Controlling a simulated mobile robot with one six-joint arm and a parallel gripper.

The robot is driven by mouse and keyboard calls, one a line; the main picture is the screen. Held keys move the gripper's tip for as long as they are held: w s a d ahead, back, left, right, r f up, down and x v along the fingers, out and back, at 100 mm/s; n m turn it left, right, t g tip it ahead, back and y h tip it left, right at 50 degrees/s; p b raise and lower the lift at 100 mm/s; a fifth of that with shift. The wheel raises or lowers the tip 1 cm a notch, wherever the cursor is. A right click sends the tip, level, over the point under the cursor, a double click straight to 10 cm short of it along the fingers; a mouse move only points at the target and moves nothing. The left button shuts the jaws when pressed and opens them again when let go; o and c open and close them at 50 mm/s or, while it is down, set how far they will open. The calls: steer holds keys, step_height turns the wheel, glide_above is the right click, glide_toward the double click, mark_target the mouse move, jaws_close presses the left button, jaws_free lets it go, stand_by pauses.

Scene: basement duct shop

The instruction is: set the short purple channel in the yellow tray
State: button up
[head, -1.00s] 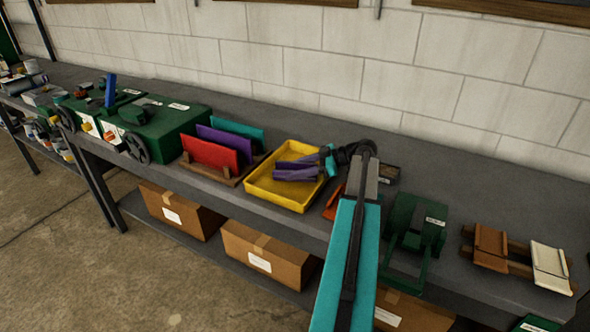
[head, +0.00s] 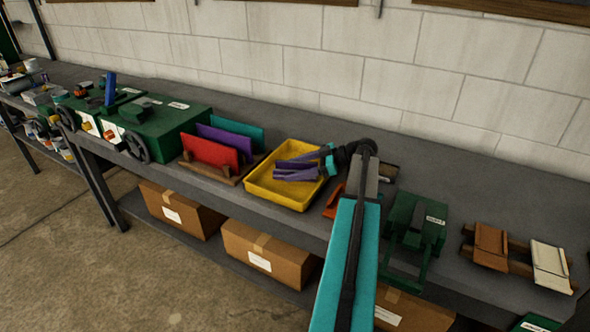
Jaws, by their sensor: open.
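The yellow tray (head: 252,188) stands on the grey bench left of my arm. The short purple channel (head: 296,175) is inside it, low in the right half, and seems to rest on the tray floor, though contact is hard to see. My gripper (head: 303,167) reaches over the tray's right side from the right, its jaws open at the channel. The dark fingers and purple strips overlap, so I cannot tell whether a finger touches the channel. The wrist hides the tray's far right corner.
Red, purple and teal sheets (head: 210,150) stand in a wooden rack left of the tray. Green machines (head: 160,132) sit farther left. An orange piece (head: 334,201) lies right of the tray, partly behind my arm. A green tool (head: 419,221) stands farther right.

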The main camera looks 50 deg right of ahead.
steer(key=shift+s+d+r, duration=0.1)
steer(key=shift+s+d, duration=0.1)
steer(key=b+v, duration=0.3)
steer(key=v, duration=0.6)
steer(key=shift+s+d+r, duration=0.15)
steer(key=shift+s+d, duration=0.1)
steer(key=shift+s, duration=0.05)
steer(key=shift+v, duration=0.8)
steer(key=shift+r, duration=0.1)
